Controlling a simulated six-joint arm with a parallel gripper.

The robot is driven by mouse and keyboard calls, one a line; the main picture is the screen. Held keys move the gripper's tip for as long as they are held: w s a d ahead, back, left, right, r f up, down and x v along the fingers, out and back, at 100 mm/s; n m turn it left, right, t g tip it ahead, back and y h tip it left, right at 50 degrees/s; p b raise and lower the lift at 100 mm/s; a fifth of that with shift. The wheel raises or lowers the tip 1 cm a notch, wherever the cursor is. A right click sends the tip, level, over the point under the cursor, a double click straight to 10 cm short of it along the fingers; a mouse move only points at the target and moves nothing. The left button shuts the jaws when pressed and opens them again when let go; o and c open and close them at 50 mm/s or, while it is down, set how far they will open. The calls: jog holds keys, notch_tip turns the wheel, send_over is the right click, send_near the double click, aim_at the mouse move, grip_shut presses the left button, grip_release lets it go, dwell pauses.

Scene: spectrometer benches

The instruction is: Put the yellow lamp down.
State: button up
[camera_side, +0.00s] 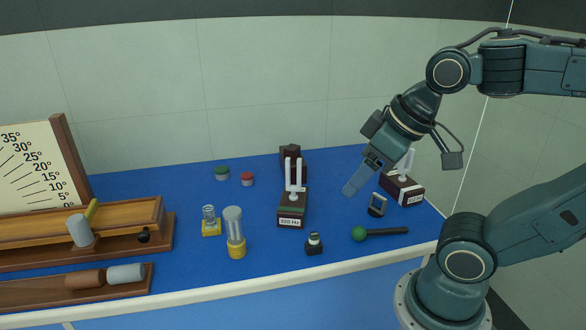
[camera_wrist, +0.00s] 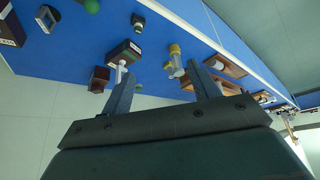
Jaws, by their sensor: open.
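Two yellow-based pieces stand upright on the blue bench top. One is a small clear glass bulb on a squarish yellow base (camera_side: 211,228). The other, just right and in front, is a taller clear cylinder on a round yellow base (camera_side: 236,250). I cannot tell which is the yellow lamp. My gripper (camera_side: 353,187) is open and empty, tilted in the air over the right part of the bench, well away from both.
A 320 Hz tuning-fork block (camera_side: 291,218) stands mid-bench, other fork blocks behind and right. A small dark block (camera_side: 314,245), a framed piece (camera_side: 377,205) and a green-headed mallet (camera_side: 359,234) lie near. Wooden apparatus (camera_side: 130,218) fills the left. Blue surface between is clear.

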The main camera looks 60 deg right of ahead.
jog(key=w+a+f+n+y, duration=0.1)
jog(key=w+a+f+n, duration=0.1)
jog(key=w+n, duration=0.15)
jog(key=w+a+f+n+y, duration=0.2)
jog(key=w, duration=0.3)
jog(key=n+t+y, duration=0.1)
jog(key=n+y, duration=0.3)
jog(key=y, duration=0.2)
send_over(238, 214)
jog(key=s+a, duration=0.3)
jog(key=s, duration=0.1)
notch_tip(238, 214, down, 7)
jog(key=w+d+t, duration=0.1)
jog(key=w+d+f, duration=0.1)
jog(key=w+d+f+t+y, duration=0.1)
jog(key=w, duration=0.1)
jog(key=shift+f+m+t, duration=0.25)
jog(key=shift+t, duration=0.05)
jog(key=shift+w+d+f+t, duration=0.3)
jog(key=shift+w+d+t, duration=0.2)
jog(key=shift+w+t, duration=0.1)
jog(key=shift+f, duration=1.6)
